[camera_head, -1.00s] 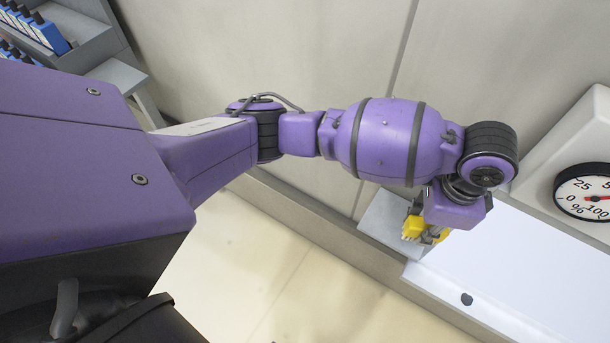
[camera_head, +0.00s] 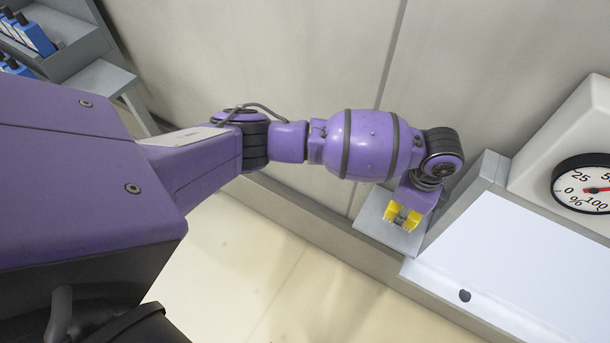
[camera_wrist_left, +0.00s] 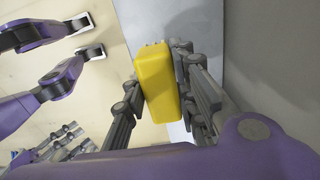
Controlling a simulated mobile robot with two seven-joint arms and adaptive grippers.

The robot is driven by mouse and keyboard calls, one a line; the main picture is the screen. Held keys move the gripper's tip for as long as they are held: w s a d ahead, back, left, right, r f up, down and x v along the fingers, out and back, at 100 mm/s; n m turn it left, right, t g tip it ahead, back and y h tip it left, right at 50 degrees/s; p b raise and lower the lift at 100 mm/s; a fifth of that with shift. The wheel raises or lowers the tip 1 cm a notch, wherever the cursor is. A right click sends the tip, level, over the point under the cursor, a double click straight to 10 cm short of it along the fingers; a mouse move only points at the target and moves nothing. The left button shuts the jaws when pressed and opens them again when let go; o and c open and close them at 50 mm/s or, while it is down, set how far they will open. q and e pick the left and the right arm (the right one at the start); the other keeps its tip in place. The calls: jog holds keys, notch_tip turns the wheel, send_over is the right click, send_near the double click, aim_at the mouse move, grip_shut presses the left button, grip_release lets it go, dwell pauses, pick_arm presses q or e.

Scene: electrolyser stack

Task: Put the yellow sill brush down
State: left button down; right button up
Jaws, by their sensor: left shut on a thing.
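The yellow sill brush (camera_head: 398,217) is in my left gripper (camera_head: 405,220), over a small grey shelf (camera_head: 371,226) by the wall. In the left wrist view, the brush (camera_wrist_left: 157,80) is a yellow block between the two grey fingers of my left gripper (camera_wrist_left: 163,95), which is shut on it. The shelf's pale surface (camera_wrist_left: 138,15) shows behind it. I cannot tell whether the brush touches the shelf. Grey fingers at the lower left of the wrist view look like my right gripper (camera_wrist_left: 58,145); its opening is unclear.
A white panel (camera_head: 520,265) with a grey raised edge lies right of the shelf. A round percent gauge (camera_head: 590,185) is on a white housing at the far right. Blue bottles (camera_head: 32,35) stand on a grey rack at the upper left. The pale floor below is clear.

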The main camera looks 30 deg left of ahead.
pick_arm(q)
jog(key=shift+w+a+f, duration=0.2)
jog(key=shift+w+f, duration=0.1)
jog(key=shift+f, duration=0.05)
jog(key=shift+w+a+f, duration=0.15)
jog(key=shift+f, duration=1.55)
jog(key=shift+f, duration=0.1)
jog(key=c, duration=1.4)
grip_release()
jog(key=shift+c, duration=0.2)
notch_tip(320, 180, up, 12)
jog(key=shift+f+p, duration=0.1)
jog(key=shift+p, duration=0.3)
jog(key=shift+r, duration=0.25)
